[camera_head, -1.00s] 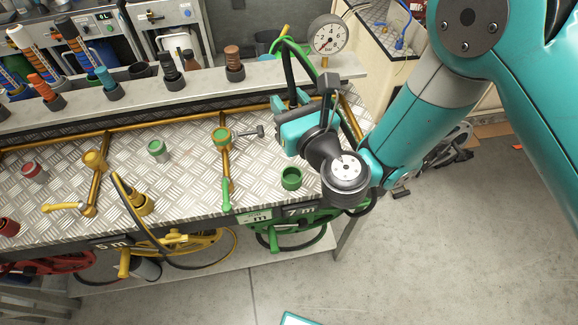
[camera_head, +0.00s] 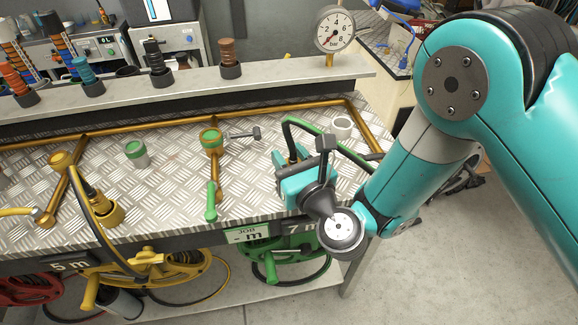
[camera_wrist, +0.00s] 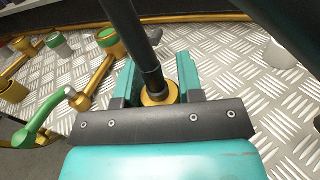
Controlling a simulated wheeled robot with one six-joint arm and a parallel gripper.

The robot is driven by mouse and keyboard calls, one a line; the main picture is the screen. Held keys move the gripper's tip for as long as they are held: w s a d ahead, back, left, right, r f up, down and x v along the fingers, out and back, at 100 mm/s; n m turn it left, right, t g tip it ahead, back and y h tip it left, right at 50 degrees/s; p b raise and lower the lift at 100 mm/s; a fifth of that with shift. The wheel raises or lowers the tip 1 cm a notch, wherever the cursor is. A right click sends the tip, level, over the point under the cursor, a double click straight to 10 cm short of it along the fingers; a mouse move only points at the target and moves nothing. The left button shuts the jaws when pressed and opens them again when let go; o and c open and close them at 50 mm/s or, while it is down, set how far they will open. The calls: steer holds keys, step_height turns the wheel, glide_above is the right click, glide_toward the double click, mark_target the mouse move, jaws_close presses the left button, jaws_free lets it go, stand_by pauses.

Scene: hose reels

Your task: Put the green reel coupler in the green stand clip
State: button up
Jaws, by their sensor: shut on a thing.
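My gripper (camera_head: 293,172) is low over the front right of the tread-plate bench top. In the wrist view its teal jaws (camera_wrist: 160,88) are shut on the green reel's coupler (camera_wrist: 158,96), a brass collar on the end of a dark hose. The hose stands roughly upright between the jaws and arches over behind the gripper in the head view. The green stand clip is hidden behind my gripper and jaws. I cannot tell whether the coupler is above it or inside it. The green hose reel (camera_head: 285,262) hangs below the bench edge.
A brass valve with a green ring (camera_head: 211,140) and a green-handled lever stands left of my gripper. A grey cup (camera_head: 342,127) is behind it to the right. A yellow hose end in its holder (camera_head: 107,212) is farther left. A pressure gauge (camera_head: 335,30) stands at the back.

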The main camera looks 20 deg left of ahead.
steer(key=shift+f, duration=0.2)
steer(key=shift+f, duration=0.1)
steer(key=o, duration=1)
